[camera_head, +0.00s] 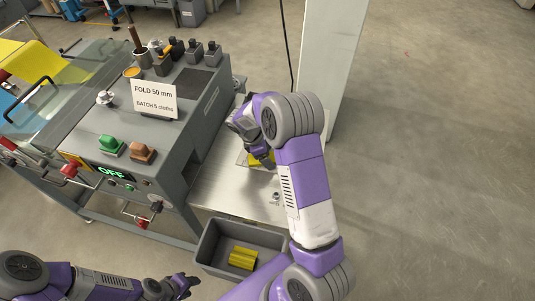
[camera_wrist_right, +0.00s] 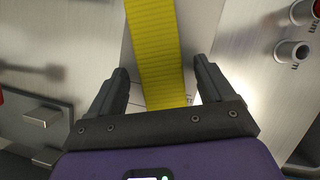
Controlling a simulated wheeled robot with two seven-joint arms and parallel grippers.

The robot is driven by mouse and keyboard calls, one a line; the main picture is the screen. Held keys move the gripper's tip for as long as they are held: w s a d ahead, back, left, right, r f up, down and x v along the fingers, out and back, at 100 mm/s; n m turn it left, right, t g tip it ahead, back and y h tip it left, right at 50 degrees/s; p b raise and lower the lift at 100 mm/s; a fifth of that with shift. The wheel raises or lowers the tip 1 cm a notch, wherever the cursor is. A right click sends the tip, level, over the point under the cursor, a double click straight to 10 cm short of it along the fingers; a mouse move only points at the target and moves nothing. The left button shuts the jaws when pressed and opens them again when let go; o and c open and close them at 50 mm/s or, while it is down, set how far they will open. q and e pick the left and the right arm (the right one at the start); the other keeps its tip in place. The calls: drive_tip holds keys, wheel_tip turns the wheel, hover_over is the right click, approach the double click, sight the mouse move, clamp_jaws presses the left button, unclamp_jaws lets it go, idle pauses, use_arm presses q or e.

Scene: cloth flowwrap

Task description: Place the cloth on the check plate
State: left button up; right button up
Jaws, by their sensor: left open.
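A folded yellow ribbed cloth (camera_wrist_right: 155,50) lies as a strip between and beneath the fingers of my right gripper (camera_wrist_right: 160,75) in the right wrist view. The fingers stand apart on either side of it, with no visible grip. In the head view, my right gripper (camera_head: 262,160) is low over the metal plate, and the cloth (camera_head: 254,160) shows partly beside it. The bare metal plate (camera_head: 225,188) has small markings; I cannot tell whether it is the check plate. My left gripper (camera_head: 184,284) is open and empty at the bottom left, away from the cloth.
A grey bin (camera_head: 215,248) holds yellow cloths (camera_head: 242,257). The grey machine (camera_head: 185,105) stands at the left with a sign (camera_head: 154,98) and a lit OFF display (camera_head: 107,171). A pale post (camera_head: 330,55) rises behind my right arm. Knobs (camera_wrist_right: 290,50) stand at the right in the wrist view.

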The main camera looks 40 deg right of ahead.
drive_tip(key=shift+r, duration=0.25)
drive_tip(key=p+v, duration=0.1)
drive_tip(key=v, duration=1.1)
drive_tip(key=shift+p, duration=0.3)
